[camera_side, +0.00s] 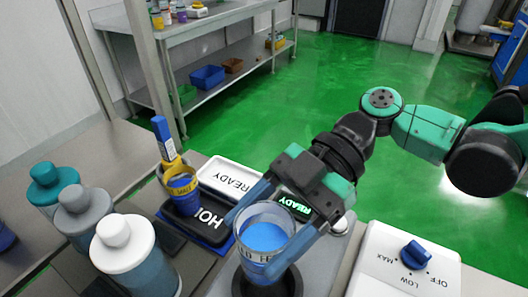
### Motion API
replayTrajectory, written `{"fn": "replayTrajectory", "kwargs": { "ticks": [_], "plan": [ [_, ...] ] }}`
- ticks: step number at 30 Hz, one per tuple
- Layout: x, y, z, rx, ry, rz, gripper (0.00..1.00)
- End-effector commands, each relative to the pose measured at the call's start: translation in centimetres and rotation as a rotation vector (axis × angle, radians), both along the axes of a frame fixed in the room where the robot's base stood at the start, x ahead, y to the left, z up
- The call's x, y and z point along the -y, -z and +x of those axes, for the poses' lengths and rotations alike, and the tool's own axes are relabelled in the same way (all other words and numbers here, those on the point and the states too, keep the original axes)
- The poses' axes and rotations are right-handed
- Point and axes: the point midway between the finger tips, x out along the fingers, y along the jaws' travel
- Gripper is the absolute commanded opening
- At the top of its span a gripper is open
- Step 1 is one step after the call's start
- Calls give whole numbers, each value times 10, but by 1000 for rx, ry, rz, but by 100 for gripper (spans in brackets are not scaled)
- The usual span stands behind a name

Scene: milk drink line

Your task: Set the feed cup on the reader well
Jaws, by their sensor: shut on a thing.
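My gripper (251,245) is shut on a clear cup (258,262) with blue contents and partly hidden lettering, which I take to be the feed cup. Its blue fingers press the cup from both sides, and the cup looks about upright. A dark round seat (290,284), probably the reader well, shows directly below and around the cup's base. The cup hides most of it, so I cannot tell whether the cup touches it. A small display (293,206) reading READY in green shows just behind my fingers.
Several capped bottles (127,254) stand left. A white box with a blue knob (415,255) is right.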

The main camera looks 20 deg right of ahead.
Motion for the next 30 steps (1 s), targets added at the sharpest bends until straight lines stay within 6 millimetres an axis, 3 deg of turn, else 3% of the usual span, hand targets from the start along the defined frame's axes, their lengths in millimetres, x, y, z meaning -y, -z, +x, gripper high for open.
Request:
{"fn": "replayTrajectory", "kwargs": {
  "ticks": [18, 30],
  "plan": [
    [2, 53, -4, -1, -23, -1, 3],
    [3, 59, -5, -1, -22, -2, 3]
  ]
}}
